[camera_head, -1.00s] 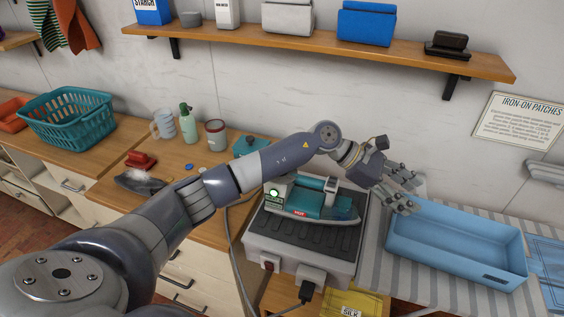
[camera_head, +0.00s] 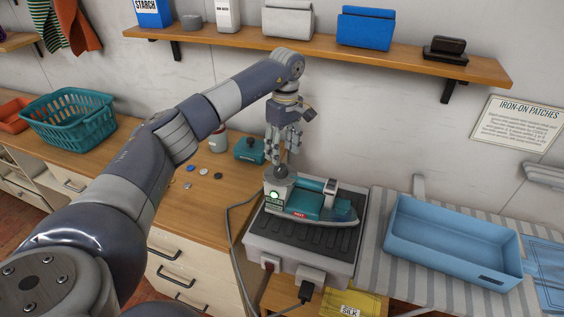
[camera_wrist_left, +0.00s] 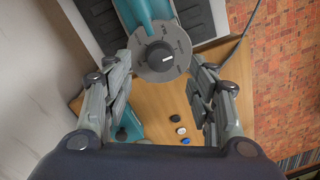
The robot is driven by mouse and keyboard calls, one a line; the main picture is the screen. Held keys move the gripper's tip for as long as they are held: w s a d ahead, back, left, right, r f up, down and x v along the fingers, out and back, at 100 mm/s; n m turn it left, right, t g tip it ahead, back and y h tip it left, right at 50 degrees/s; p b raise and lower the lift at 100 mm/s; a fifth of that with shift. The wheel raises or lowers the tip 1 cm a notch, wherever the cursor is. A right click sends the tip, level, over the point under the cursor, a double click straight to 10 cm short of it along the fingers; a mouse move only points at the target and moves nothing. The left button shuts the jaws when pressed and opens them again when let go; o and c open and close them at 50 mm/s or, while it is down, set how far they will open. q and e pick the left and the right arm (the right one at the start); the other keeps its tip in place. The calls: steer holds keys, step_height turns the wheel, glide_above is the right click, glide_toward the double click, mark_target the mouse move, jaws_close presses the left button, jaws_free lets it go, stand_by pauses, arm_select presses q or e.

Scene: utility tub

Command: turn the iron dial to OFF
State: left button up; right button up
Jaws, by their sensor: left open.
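The teal and grey iron (camera_head: 314,203) lies on the dark ribbed top of a grey stand, with a lit green-white lamp at its heel. Its dial, a black knob (camera_wrist_left: 160,55) on a grey lettered disc, shows in the left wrist view at the top middle, between the fingers. The lettering is too small to read. My left gripper (camera_head: 284,165) points down just above the iron's heel; it also shows in the left wrist view (camera_wrist_left: 160,85), open, with its fingers apart on both sides. Whether the fingers touch the dial cannot be told. My right gripper is not in view.
The stand (camera_head: 300,249) has a red switch and a plugged cord. A blue tray (camera_head: 450,266) is on the striped cloth to the right. A teal box (camera_head: 249,151) is behind the gripper. A wooden shelf (camera_head: 410,63) runs above. Small discs (camera_head: 204,171) lie on the counter.

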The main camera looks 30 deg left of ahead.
mark_target(282, 168)
arm_select(q)
steer(key=f+p, duration=0.1)
steer(key=f, duration=0.4)
steer(key=shift+s+f+p, duration=0.15)
steer(key=shift+s+p, duration=0.05)
steer(key=shift+p, duration=0.2)
steer(key=shift+f, duration=0.5)
steer(key=shift+c, duration=0.4)
steer(key=c, duration=1)
